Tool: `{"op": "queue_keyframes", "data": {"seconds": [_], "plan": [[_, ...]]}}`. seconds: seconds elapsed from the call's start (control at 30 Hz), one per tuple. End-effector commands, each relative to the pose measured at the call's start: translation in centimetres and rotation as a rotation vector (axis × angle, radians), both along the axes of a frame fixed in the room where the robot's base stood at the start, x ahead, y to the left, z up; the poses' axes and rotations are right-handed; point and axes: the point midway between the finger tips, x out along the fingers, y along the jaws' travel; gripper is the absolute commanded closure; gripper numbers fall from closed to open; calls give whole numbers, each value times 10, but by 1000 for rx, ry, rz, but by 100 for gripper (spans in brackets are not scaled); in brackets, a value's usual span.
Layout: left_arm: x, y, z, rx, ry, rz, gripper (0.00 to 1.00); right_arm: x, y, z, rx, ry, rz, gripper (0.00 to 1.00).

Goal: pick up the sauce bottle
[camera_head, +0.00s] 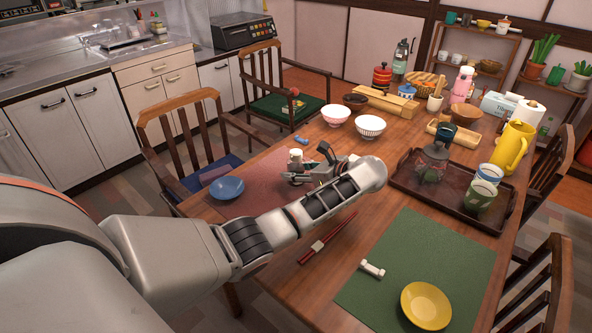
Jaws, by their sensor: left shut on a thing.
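My left gripper (308,173) reaches over the red-brown placemat (262,188) on the dining table. It is shut on a small pale thing (296,156), whose top shows just beyond the fingers. The fingers and wrist hide most of this thing, so I cannot tell for sure whether it is the sauce bottle. I also cannot tell whether it touches the mat. My right gripper is not in view.
A dark tray (405,178) holds a glass teapot (431,163) and cups. Red chopsticks (327,240) and a yellow dish (426,305) lie nearer.

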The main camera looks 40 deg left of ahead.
Motion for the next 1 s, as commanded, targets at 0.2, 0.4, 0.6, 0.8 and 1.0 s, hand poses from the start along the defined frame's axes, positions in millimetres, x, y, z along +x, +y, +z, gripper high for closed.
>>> {"op": "queue_keyframes", "data": {"seconds": [0.2, 0.4, 0.6, 0.8, 1.0], "plan": [[0, 0, 1, 0, 0, 0, 91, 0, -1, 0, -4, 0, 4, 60], [0, 0, 8, 1, -2, -1, 91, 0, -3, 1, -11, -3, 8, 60], [1, 0, 21, -1, -4, 0, 91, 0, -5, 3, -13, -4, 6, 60], [1, 0, 41, 0, -6, -1, 91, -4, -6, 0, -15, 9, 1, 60], [1, -1, 63, 0, -6, -1, 91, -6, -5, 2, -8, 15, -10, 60]]}}
